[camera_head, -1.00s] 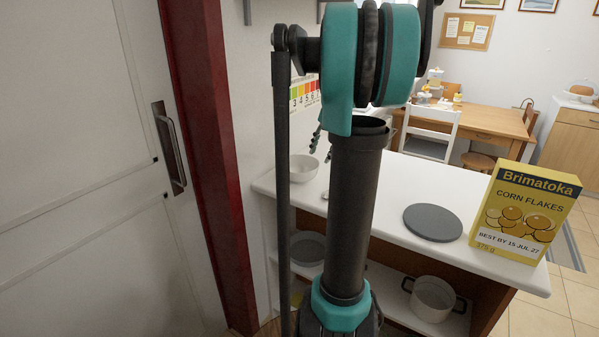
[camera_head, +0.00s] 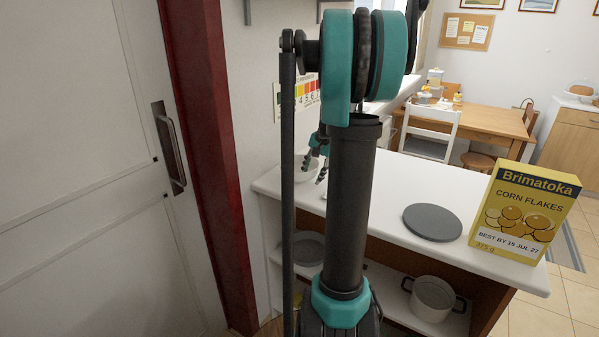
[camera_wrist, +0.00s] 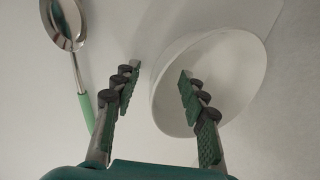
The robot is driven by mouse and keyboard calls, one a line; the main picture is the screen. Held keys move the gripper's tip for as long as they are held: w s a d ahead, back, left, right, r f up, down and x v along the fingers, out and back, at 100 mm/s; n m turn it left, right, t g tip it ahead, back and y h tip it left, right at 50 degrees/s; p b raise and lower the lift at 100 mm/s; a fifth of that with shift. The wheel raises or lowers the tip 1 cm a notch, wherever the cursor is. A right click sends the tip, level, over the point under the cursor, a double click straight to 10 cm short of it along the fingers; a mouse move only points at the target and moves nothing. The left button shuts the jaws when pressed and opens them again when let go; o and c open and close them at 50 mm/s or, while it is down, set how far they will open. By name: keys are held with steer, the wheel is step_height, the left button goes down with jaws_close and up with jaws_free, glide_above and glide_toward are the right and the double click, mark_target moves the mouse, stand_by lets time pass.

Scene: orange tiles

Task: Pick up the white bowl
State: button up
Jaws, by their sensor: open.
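The white bowl (camera_wrist: 232,82) is in the right half of the wrist view, its opening facing the camera. In the head view the bowl (camera_head: 304,172) stands on the far left part of the white counter, partly hidden by my gripper (camera_head: 317,167). In the wrist view my gripper (camera_wrist: 157,90) is open. Its right finger overlaps the inside of the bowl and its left finger is outside, beyond the near rim. The bowl's rim lies between the two fingers. I cannot tell whether either finger touches it.
A spoon (camera_wrist: 68,40) with a green handle lies left of the fingers. The white counter (camera_head: 391,190) also bears a grey round plate (camera_head: 433,222) and a cornflakes box (camera_head: 524,212). A pot (camera_head: 432,299) stands on the shelf below. A red door frame (camera_head: 208,150) is at left.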

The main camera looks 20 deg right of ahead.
steer(key=shift+c, duration=0.5)
jaws_close()
steer(key=shift+r, duration=0.15)
